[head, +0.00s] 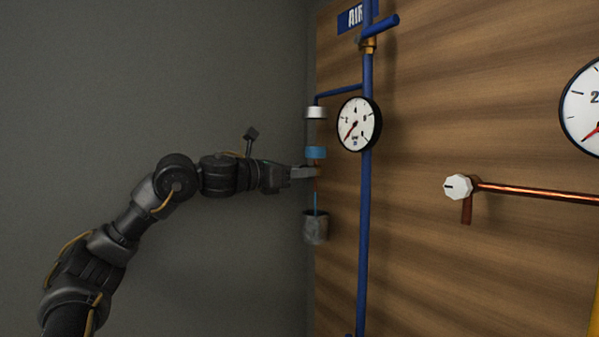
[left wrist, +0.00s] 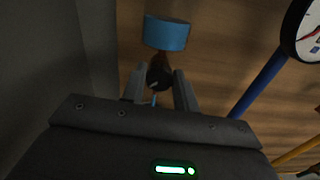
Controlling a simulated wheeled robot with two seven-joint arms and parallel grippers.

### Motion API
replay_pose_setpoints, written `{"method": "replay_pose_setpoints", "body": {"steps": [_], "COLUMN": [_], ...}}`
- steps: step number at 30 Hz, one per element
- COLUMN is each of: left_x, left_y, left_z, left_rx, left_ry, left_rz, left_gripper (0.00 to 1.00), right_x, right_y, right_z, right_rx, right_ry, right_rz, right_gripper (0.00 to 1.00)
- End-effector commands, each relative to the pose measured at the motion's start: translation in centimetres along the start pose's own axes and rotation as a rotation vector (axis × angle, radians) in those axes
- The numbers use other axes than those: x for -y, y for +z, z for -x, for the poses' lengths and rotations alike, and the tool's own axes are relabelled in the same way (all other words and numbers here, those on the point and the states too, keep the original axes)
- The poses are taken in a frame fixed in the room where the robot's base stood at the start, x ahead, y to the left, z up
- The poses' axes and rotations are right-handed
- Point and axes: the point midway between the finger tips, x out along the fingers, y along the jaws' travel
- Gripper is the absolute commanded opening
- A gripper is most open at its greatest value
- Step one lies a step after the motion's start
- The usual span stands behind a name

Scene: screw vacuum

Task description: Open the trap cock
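My left gripper (head: 303,172) reaches in from the left to the wooden panel, just below a blue cylinder (head: 316,152). In the left wrist view the blue cylinder (left wrist: 167,33) sits beyond the fingertips. Under it, a small dark round knob (left wrist: 159,76), which looks like the trap cock, lies between the two fingers of my left gripper (left wrist: 160,80). The fingers stand apart, one on each side of the knob; whether they touch it I cannot tell. In the head view the cock is mostly hidden by the fingers. My right gripper is out of view.
A grey cup (head: 316,228) sits below a thin blue tube. A blue pipe (head: 366,230) with a round gauge (head: 358,124) stands just right of the gripper. A white valve knob (head: 458,187) on a copper pipe is farther right. The left side is bare grey wall.

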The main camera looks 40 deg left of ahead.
Motion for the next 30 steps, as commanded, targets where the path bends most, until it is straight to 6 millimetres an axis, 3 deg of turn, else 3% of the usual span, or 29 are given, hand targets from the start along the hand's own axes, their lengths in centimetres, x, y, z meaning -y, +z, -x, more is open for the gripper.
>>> {"method": "replay_pose_setpoints", "body": {"steps": [4, 14, 30], "left_x": [-0.05, -0.07, -0.11], "left_y": [0.03, 0.01, 0.06], "left_z": [0.02, 0.01, -0.04], "left_rx": [0.001, 0.000, 0.001], "left_ry": [0.001, 0.002, 0.000], "left_rz": [0.001, 0.059, 0.503], "left_gripper": [0.07, 0.07, 0.07], "right_x": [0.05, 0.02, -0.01], "right_y": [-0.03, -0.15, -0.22], "right_z": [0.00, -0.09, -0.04], "right_rx": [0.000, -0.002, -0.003], "right_ry": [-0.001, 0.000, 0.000], "right_rz": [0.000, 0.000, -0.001], "right_gripper": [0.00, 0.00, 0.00]}}
